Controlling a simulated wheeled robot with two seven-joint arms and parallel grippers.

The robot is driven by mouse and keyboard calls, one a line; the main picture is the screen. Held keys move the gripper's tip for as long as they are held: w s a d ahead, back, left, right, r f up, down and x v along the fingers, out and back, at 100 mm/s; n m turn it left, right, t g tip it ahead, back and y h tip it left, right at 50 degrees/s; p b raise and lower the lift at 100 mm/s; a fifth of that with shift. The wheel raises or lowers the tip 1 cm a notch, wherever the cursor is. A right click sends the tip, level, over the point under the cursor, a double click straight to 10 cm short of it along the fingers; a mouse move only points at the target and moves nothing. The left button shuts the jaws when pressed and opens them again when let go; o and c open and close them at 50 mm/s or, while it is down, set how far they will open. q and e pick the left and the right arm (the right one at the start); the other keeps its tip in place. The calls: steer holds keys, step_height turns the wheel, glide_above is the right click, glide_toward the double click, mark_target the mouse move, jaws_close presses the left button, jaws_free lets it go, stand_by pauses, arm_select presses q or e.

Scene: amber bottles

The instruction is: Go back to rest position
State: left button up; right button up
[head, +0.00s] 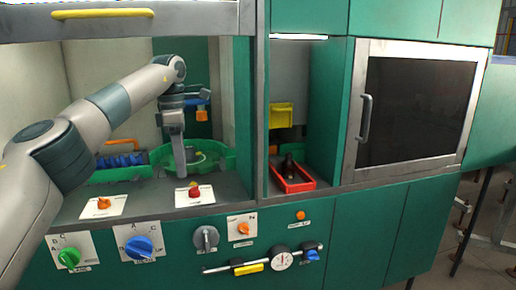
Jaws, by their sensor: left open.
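My left arm reaches in from the left, into the open green cabinet bay. My left gripper (180,174) points down there, with its jaws open. Its tips are just above and left of a red knob (194,191) on a white plate, and I cannot tell whether they touch it. I see nothing held in it. A dark bottle (289,166) stands upright in a red tray (306,184) in the narrow bay to the right, apart from the gripper. My right gripper is not in view.
A round green basin (222,165) lies behind the gripper. A yellow holder (281,115) hangs above the red tray. A dark-windowed door (414,105) is shut at right. Knobs, including a blue one (139,247), and a gauge (282,260) stick out of the front panel.

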arm_select(q)
steer(key=s+d+f+n+g+h, duration=0.3)
steer(key=d+f+h, duration=0.8)
steer(key=d+f, duration=1.5)
steer(key=s+d+f+n+t+h, duration=0.1)
steer(key=s+f+n+t+h, duration=0.2)
steer(key=f+n, duration=0.4)
steer(key=s+d+f+n+t+h, duration=0.1)
steer(key=f+n+t+h, duration=0.25)
steer(key=f+n, duration=0.25)
steer(key=s+a+f+n+t+y, duration=0.3)
steer(key=s+a+f+n+y, duration=0.15)
steer(key=f+n, duration=0.45)
steer(key=s+a+f+n+t+y, duration=0.35)
steer(key=s+f+n, duration=0.2)
steer(key=f, duration=0.45)
steer(key=s+a+f+n+t+y, duration=0.3)
steer(key=s+a+f+n, duration=0.15)
steer(key=f+n, duration=0.45)
steer(key=s+a+f+n+g+y, duration=0.1)
steer(key=s+a+f+n+g, duration=0.1)
steer(key=s+f, duration=0.4)
steer(key=s+a+f+n+g+y, duration=0.2)
steer(key=s+a+f+n, duration=0.2)
steer(key=s, duration=0.9)
steer(key=s+a+f+n+g+y, duration=0.2)
steer(key=s+a+f, duration=0.4)
steer(key=s+f, duration=0.3)
steer(key=shift+s+n, duration=0.45)
steer(key=shift+s, duration=0.35)
